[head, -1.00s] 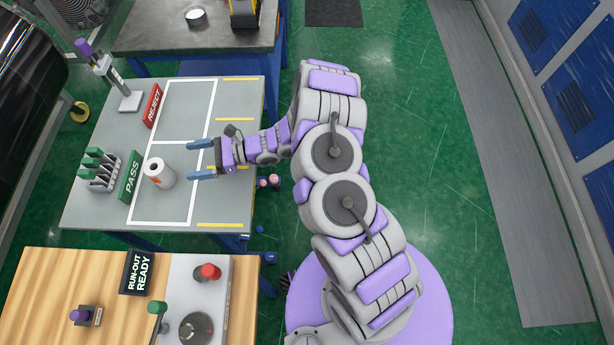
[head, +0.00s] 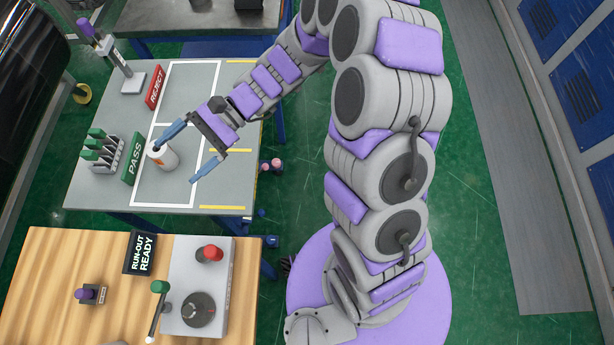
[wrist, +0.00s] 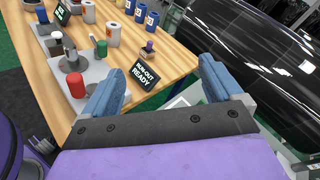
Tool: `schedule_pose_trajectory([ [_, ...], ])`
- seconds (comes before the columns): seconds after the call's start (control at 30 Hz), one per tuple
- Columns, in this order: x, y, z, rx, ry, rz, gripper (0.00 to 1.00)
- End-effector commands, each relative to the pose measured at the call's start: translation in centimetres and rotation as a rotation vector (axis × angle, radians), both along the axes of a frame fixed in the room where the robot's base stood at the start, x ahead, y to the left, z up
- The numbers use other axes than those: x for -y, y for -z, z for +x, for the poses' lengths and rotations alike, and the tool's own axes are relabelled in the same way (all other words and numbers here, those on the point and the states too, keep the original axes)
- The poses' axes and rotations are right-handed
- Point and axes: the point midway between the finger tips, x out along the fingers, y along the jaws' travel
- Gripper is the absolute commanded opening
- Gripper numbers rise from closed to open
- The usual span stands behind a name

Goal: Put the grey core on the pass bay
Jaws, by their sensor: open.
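The pass bay (head: 178,189) is a white-outlined area on the grey table, beside the green PASS sign (head: 133,158). A pale roll with an orange mark (head: 161,156) stands upright in it. My gripper (head: 190,153) is open and empty above the bay, just right of this roll. One blue finger overlaps the roll in the head view; I cannot tell if they touch. In the wrist view, my open fingers (wrist: 163,70) frame the wooden bench. A plain greyish cylinder (wrist: 113,33), possibly the grey core, stands upright there, away from my gripper.
The RUN-OUT READY sign (head: 140,253), a control box with a red button (head: 209,253) and a purple-topped stamp (head: 90,293) are on the bench. Several blue-labelled rolls (wrist: 139,13) stand at its back. The red REJECT sign (head: 154,85) and a green-topped rack (head: 100,152) are on the grey table.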

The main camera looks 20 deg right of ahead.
Motion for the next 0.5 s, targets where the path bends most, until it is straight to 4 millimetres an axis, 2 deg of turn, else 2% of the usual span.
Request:
schedule_pose_trajectory([
  [0.03, 0.5, -0.7, -0.9, 0.037, -0.027, -0.013, 0.93],
  [0.2, 2.4, -2.0, -3.7, 0.147, -0.119, -0.073, 0.93],
  [0.5, 6.7, -3.1, -7.9, 0.336, -0.261, -0.204, 0.93],
])
